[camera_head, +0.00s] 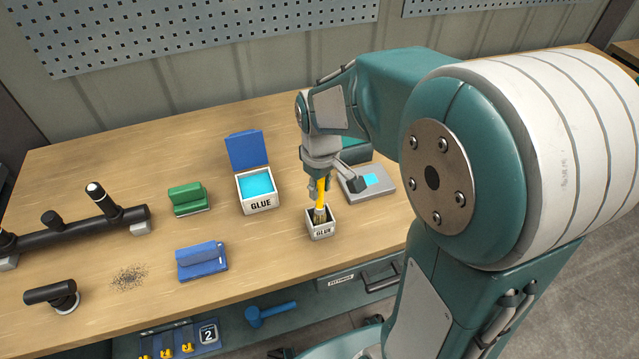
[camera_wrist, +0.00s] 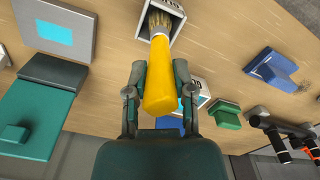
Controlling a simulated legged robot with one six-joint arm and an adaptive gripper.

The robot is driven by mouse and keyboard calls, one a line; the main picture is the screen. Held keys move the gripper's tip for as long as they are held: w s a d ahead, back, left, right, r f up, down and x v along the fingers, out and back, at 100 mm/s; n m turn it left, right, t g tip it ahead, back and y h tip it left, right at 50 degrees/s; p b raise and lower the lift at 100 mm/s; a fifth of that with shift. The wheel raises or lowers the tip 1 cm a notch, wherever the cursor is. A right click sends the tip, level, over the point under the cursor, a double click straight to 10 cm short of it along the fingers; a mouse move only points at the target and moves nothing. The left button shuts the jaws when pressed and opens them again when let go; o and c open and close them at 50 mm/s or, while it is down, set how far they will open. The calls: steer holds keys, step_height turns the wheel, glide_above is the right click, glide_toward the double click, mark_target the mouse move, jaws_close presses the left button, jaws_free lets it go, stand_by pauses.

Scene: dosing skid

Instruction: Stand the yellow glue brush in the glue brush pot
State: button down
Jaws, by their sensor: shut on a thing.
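The yellow glue brush (camera_head: 320,191) is upright in my gripper (camera_head: 318,178), bristles down. My gripper is shut on its yellow handle, which also shows in the wrist view (camera_wrist: 160,80) between the two fingers (camera_wrist: 160,97). The glue brush pot (camera_head: 321,231), a small white square box marked GLUE, stands on the bench right under the gripper. The bristles are at the pot's mouth and appear to reach inside it. The pot (camera_wrist: 173,8) is cut by the top edge of the wrist view. Whether the bristles touch the pot's floor is hidden.
A white GLUE box (camera_head: 259,206) with blue contents and a raised blue lid stands left of the pot. A grey device (camera_head: 372,189) with a cyan screen is close on the right. Green (camera_head: 188,199) and blue (camera_head: 202,261) blocks and a black pipe (camera_head: 80,229) lie further left.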

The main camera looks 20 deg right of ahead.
steer(key=shift+f, duration=1.2)
steer(key=shift+c, duration=1.9)
jaws_free()
step_height(320, 180, up, 12)
steer(key=shift+f, duration=0.1)
steer(key=s+r+m+t, duration=0.3)
steer(key=s+m+t, duration=0.2)
steer(key=s, duration=0.9)
steer(key=shift+t, duration=0.3)
